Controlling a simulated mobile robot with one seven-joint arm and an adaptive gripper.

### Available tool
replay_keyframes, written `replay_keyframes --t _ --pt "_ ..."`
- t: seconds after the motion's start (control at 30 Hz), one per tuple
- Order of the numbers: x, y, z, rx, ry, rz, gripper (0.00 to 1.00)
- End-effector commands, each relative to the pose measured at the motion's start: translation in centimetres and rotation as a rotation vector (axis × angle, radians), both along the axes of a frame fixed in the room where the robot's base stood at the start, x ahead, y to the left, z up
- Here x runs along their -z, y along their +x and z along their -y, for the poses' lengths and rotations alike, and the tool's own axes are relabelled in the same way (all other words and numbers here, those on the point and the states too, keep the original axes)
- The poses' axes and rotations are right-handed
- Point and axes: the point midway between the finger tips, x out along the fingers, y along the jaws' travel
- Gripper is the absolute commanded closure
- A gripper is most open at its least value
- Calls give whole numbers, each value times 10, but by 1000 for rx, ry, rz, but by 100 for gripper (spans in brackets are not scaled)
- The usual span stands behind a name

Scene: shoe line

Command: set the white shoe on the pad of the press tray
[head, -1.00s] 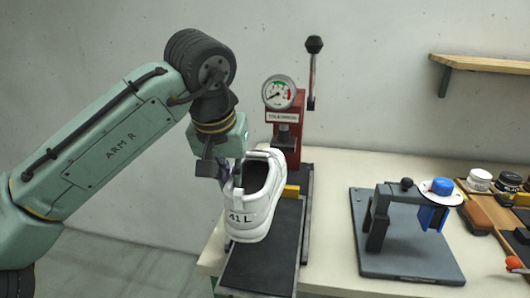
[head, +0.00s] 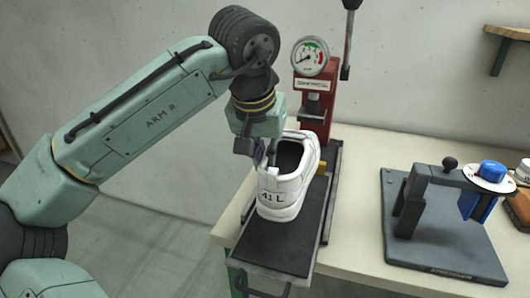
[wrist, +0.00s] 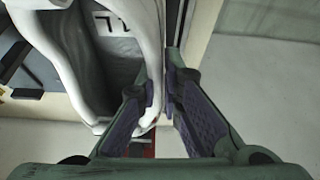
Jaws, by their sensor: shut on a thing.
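The white shoe (head: 290,183), marked "41 L" on its heel, is over the dark pad of the press tray (head: 272,243), heel toward the near end of the tray. From the head view I cannot tell whether its sole touches the pad. My gripper (head: 266,160) is at the shoe's left side, pointing down. In the wrist view my gripper (wrist: 160,100) is shut on the shoe's side wall, one finger inside the opening and one outside. The white shoe (wrist: 150,45) fills the left of that view, with its dark inside showing. The toe is hidden in the head view.
The red press (head: 316,103) with a gauge (head: 310,57) and an upright lever stands behind the tray. A stretcher (head: 440,225) with a blue knob stands to the right on the bench (head: 350,190). Bare bench lies between them.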

Motion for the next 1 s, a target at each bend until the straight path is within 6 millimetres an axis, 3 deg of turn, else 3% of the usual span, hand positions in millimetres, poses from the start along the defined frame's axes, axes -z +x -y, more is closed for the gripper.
replay_keyframes --t 0.1,0.5,1.0 --pt "20 0 0 0 0 3 100" --pt "61 0 1 3 -3 2 100" --pt "68 0 0 0 -1 2 100"
